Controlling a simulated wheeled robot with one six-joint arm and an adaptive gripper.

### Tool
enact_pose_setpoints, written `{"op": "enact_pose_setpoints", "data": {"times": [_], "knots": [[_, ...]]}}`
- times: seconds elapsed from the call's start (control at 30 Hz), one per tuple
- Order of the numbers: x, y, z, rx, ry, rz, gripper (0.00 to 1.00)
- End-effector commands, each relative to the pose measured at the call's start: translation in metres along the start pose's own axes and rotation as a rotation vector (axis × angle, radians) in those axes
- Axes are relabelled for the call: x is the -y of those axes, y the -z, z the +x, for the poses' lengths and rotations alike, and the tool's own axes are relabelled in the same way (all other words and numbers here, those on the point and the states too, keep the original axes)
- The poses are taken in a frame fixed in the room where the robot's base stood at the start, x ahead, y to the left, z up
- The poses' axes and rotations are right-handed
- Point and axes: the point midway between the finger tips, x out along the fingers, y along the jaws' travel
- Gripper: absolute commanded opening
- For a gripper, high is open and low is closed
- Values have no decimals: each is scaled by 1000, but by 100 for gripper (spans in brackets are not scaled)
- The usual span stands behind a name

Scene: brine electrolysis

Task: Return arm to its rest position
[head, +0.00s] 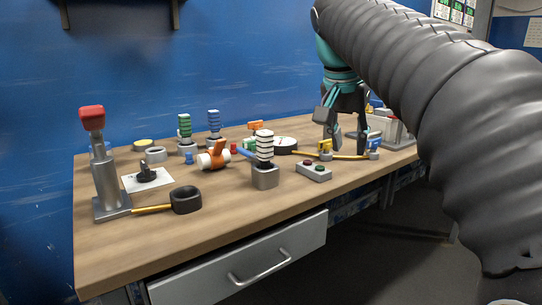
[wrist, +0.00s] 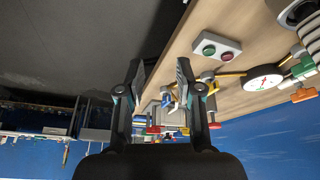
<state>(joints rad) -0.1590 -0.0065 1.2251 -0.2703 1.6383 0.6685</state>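My gripper (head: 349,141) is at the right part of the workbench (head: 225,225), at the end of my dark ribbed arm, pointing down. In the wrist view my gripper (wrist: 160,68) has its two fingers apart with nothing between them. In the head view its fingertips overlap the small yellow and blue fittings (head: 325,148) behind or beneath them; I cannot tell whether they touch. My arm hides part of the right side of the head view.
A control box (head: 314,171) with red and green buttons stands at the bench's front edge; it also shows in the wrist view (wrist: 217,49). A round gauge (head: 286,145) lies behind it. A tall red-topped post (head: 107,175) stands at left. Several ribbed parts stand mid-bench.

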Motion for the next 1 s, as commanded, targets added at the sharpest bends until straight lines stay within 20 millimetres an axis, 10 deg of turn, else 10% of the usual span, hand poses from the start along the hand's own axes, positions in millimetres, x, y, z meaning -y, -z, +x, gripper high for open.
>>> {"op": "enact_pose_setpoints", "data": {"times": [0.7, 1.0], "knots": [[-101, -209, 144, -74, 226, -438, 35], [-118, -261, 189, -109, 261, -504, 35]]}}
